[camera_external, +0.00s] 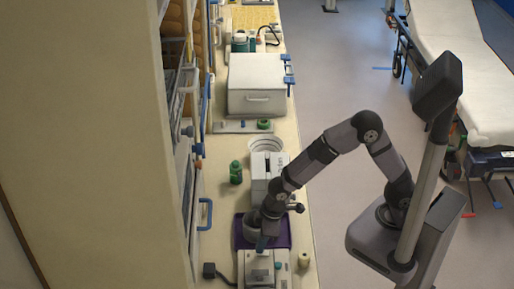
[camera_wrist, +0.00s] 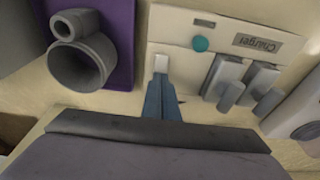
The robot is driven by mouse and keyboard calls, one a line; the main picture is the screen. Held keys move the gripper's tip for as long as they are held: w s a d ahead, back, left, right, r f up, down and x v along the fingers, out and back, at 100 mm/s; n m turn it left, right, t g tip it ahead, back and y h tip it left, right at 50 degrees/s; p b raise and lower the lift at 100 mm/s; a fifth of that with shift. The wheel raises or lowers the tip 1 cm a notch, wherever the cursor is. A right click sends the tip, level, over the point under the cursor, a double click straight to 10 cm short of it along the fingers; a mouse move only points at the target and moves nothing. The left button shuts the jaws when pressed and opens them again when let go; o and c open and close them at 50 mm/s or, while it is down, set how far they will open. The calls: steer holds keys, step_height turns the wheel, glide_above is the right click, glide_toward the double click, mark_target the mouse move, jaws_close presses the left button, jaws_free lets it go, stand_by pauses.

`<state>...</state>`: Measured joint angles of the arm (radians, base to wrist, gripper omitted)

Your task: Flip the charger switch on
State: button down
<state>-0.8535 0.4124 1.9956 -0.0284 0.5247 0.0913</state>
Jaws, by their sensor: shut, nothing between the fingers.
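The charger (camera_wrist: 178,27) is a cream unit with a label reading "Charger", upside down in the wrist view. It also shows at the near end of the counter in the external view (camera_external: 246,274). A small white piece (camera_wrist: 161,62), which looks like its switch, stands at my fingertips; I cannot tell which way it is set. A round teal light or button (camera_wrist: 200,43) sits to its right. My gripper (camera_wrist: 159,82) is shut and empty, its blue fingers pointing at the white piece, touching or nearly so. In the external view my gripper (camera_external: 262,243) is over the charger's far edge.
Grey blocks (camera_wrist: 225,75) stand in the charger to the right of my fingers. A purple tray (camera_wrist: 122,45) with a grey cup-like part (camera_wrist: 80,65) lies to the left. A green bottle (camera_external: 235,173) and a white box (camera_external: 256,85) stand farther along the counter.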

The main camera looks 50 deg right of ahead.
steer(key=shift+f, duration=0.15)
steer(key=shift+w+a+f+b, duration=0.15)
steer(key=shift+f+b, duration=0.2)
steer(key=shift+f, duration=0.05)
steer(key=shift+r, duration=0.1)
steer(key=shift+s+d, duration=0.3)
steer(key=shift+s, duration=0.05)
steer(key=shift+s+d, duration=0.35)
steer(key=shift+d, duration=0.05)
steer(key=shift+a, duration=0.1)
